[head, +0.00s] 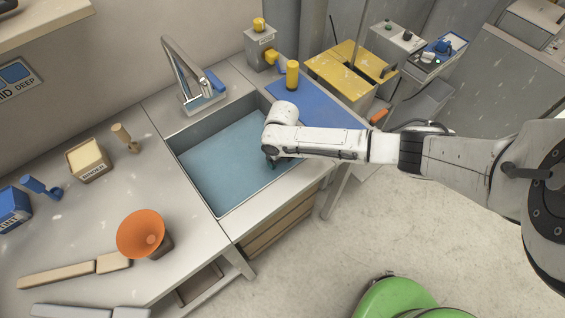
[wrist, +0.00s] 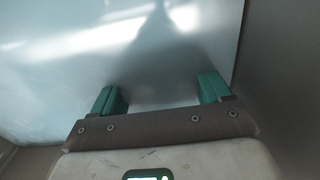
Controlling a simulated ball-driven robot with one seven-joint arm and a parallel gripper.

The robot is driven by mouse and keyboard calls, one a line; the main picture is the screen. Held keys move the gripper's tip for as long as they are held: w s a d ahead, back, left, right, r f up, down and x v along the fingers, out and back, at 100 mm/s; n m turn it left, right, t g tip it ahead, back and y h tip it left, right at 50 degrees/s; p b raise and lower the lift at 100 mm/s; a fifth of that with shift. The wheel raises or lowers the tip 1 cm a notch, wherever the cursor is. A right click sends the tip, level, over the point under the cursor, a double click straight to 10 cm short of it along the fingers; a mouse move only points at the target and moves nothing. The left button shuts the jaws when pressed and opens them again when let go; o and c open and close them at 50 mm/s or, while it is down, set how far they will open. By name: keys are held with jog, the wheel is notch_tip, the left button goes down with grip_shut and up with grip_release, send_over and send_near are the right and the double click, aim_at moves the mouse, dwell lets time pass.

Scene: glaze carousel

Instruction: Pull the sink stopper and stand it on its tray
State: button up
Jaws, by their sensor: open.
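The grey sink (head: 197,127) is set into the counter and holds a flat blue surface that looks like water (head: 225,165). No stopper can be made out in either view. My gripper (head: 271,163) is over the right part of the sink, mostly hidden behind my own arm. In the wrist view, its two green fingers (wrist: 161,92) are spread apart with nothing between them, facing the shiny, pale water surface. A blue mat or tray (head: 318,108) lies right of the sink; I cannot tell whether it is the stopper's tray.
A faucet (head: 187,75) stands behind the sink. A yellow cylinder (head: 292,75) stands upright at the blue mat's back edge. An orange bowl (head: 141,233), a binder box (head: 88,160) and wooden tools (head: 75,269) are on the left counter. A yellow-topped bin (head: 345,65) is at the back.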

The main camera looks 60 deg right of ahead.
dwell(0.3)
grip_shut()
jog(key=shift+r+p, duration=2.25)
jog(key=shift+r, duration=0.75)
notch_tip(320, 180, up, 10)
jog(key=p, duration=0.6)
jog(key=shift+r+p, duration=0.25)
jog(key=shift+p, duration=0.05)
dwell(0.8)
jog(key=shift+d, duration=0.15)
jog(key=shift+s+d+f+b, duration=0.1)
jog(key=shift+d+b, duration=0.65)
jog(key=shift+d, duration=1.6)
jog(key=shift+s+d+b, duration=0.1)
jog(key=shift+d+b, duration=0.6)
jog(key=shift+d, duration=1.65)
jog(key=shift+s+d+b, duration=0.1)
jog(key=shift+d+b, duration=1.4)
jog(key=shift+d, duration=1.9)
